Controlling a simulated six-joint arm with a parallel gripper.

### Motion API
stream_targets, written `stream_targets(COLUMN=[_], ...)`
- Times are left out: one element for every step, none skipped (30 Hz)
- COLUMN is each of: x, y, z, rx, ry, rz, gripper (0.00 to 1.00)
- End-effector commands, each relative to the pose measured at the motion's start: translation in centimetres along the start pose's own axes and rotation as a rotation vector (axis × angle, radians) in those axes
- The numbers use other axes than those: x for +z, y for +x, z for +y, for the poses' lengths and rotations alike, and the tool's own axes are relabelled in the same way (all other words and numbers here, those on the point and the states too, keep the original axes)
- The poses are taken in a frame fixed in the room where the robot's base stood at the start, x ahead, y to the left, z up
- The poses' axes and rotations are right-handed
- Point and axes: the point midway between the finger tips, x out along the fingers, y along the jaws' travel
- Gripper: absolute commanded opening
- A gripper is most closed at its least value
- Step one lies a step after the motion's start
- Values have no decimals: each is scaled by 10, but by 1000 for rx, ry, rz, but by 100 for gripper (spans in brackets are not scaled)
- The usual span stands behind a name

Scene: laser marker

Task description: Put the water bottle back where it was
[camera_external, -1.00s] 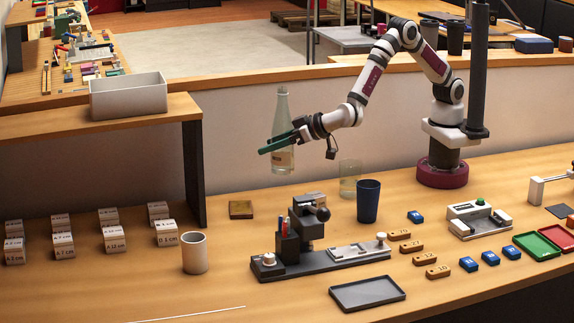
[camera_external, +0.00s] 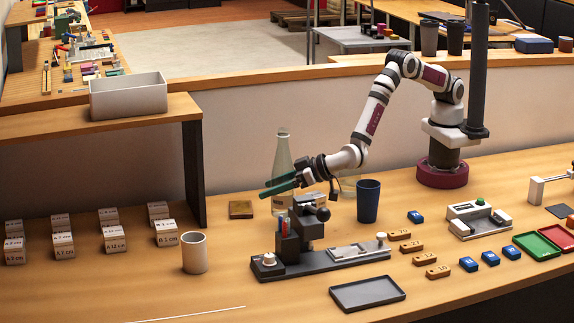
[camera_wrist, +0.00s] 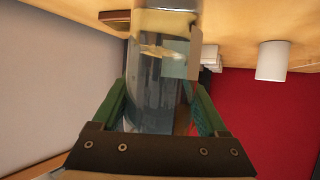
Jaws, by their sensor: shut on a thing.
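The water bottle (camera_external: 283,155) is clear glass and stands upright in my gripper, behind the laser marker (camera_external: 300,240). My gripper (camera_external: 280,187) has its green fingers shut around the bottle's body. In the wrist view the bottle (camera_wrist: 158,75) sits between the two green fingers of my gripper (camera_wrist: 165,110). The bottle's base is low, at or just above the table; I cannot tell whether it touches. The marker partly hides its lower end in the external view.
A brown square block (camera_external: 241,209) lies left of the bottle. A dark blue cup (camera_external: 368,201) stands to the right, with a clear glass mostly hidden behind my arm. A white cup (camera_external: 194,252) stands front left, near several labelled blocks (camera_external: 113,239). A shelf (camera_external: 150,121) is at left.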

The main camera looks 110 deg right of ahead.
Motion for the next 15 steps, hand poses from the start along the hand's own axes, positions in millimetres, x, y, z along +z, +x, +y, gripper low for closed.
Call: stream_targets(x=[10, 15, 21, 24, 26, 27, 27, 27, 27, 27, 27, 27, 27, 28, 29], y=[5, 7, 10, 12, 12, 13, 13, 13, 13, 13, 13, 13, 13, 14, 14], z=[0, 0, 0, 0, 0, 0, 0, 0, 0, 0, 0, 0, 0, 0, 0], rx=[1, 1, 1, 0, -1, -1, -1, -1, -1, -1, -1, -1, -1, -1, -1], ry=[-2, -2, -1, -1, -1, -1, 0, 0, 1, 1, 1, 1, 1, 1, 1], rz=[-2, -1, -1, -1, -1, 0, 0, 0, 0, 0, 0, 0, 0, 0, 0], gripper=[0, 0, 0, 0, 0, 0, 0, 0, 0, 0, 0, 0, 0, 0, 0])
